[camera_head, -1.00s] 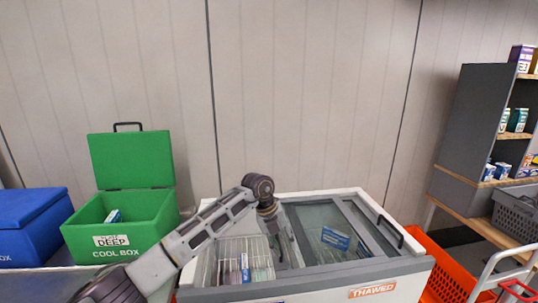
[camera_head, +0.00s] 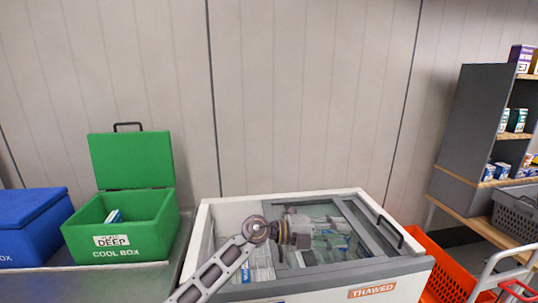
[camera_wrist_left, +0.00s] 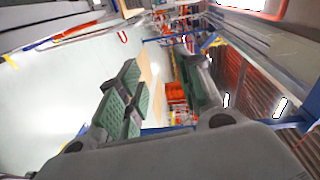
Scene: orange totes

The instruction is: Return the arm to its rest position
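My left arm comes in from the bottom of the head view. Its gripper (camera_head: 306,230) is over the white chest freezer (camera_head: 230,208) marked THAWED and points to the right. In the left wrist view the gripper (camera_wrist_left: 160,72) shows two fingers with green pads set apart, with nothing seen between them. My right gripper is not in view.
A green cool box (camera_head: 125,235) with its lid up holds a small packet (camera_head: 114,216). A blue box (camera_head: 30,228) stands left of it. An orange tote (camera_head: 447,275) and a grey shelf (camera_head: 470,125) are on the right. Packs lie inside the freezer.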

